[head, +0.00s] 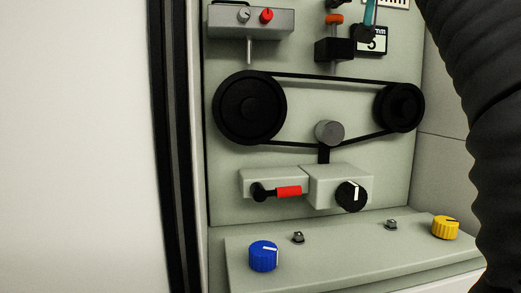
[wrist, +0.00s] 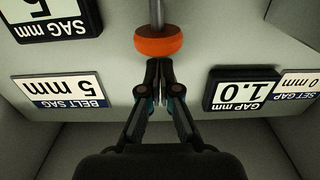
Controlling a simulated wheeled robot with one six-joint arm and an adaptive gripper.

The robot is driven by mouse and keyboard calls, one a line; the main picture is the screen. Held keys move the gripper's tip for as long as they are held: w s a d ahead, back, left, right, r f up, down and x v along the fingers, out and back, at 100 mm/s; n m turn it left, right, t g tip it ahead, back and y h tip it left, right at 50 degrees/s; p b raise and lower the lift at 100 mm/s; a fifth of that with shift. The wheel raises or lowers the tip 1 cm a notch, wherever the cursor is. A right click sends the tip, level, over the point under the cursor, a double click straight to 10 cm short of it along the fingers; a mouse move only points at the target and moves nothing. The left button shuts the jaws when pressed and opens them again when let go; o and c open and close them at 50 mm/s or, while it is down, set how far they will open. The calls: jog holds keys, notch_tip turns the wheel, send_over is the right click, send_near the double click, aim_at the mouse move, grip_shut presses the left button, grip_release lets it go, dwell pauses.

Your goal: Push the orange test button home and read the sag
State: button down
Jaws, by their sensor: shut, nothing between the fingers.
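The orange test button (head: 333,19) is a round cap on a thin stem above a black block (head: 334,49) at the top of the panel. In the wrist view the button (wrist: 158,42) lies straight ahead of my gripper (wrist: 159,66), whose fingers are shut and empty. The tips look very close to the cap; I cannot tell whether they touch.
A belt runs round two black pulleys (head: 249,107) below the block. A red-handled lever (head: 289,192) and black knob (head: 351,196) sit lower. Blue (head: 263,256) and yellow (head: 445,227) knobs stand on the ledge. A 1.0 display (wrist: 240,90) and belt sag plate (wrist: 57,90) flank my gripper.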

jog(key=s+d+b, duration=0.2)
jog(key=s, duration=0.7)
jog(key=shift+s, duration=0.4)
dwell(0.4)
